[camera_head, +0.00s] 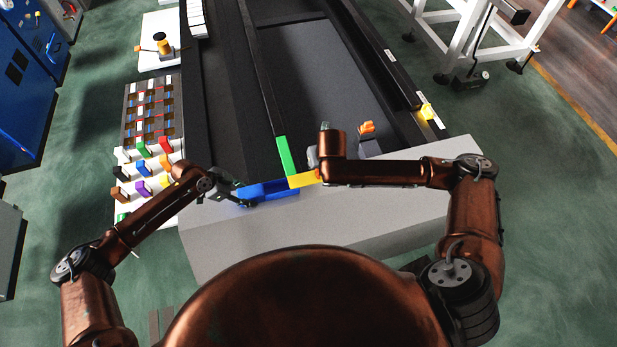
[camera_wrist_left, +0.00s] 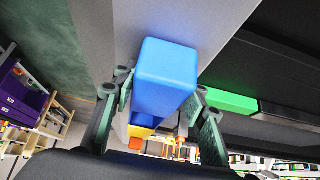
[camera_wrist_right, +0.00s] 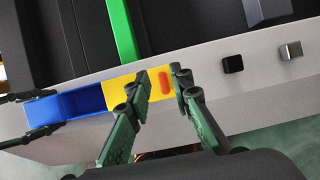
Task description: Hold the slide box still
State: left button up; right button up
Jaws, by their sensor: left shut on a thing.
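The slide box has a long blue part (camera_head: 265,189) and a yellow part (camera_head: 302,180) at its right end, above the pale front ledge. My left gripper (camera_head: 238,194) is shut on the left end of the blue part; the left wrist view shows its fingers on both sides of the blue end (camera_wrist_left: 168,75). In the right wrist view, the yellow part (camera_wrist_right: 122,88) extends from the blue part (camera_wrist_right: 80,103). My right gripper (camera_wrist_right: 160,80) has its fingers around the yellow end with an orange-red mark. Whether they press on it is unclear. In the head view my arm hides these fingers.
A green bar (camera_head: 286,156) lies just behind the box. The grey ledge (camera_head: 330,220) spans the front. An organizer (camera_head: 128,130) with colored blocks stands at left. A black knob (camera_wrist_right: 232,64) and a silver knob (camera_wrist_right: 291,50) sit right of my right gripper.

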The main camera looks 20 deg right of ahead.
pick_arm(q)
jog(key=o, duration=1.5)
jog(key=v, duration=1.2)
jog(key=shift+a, duration=0.1)
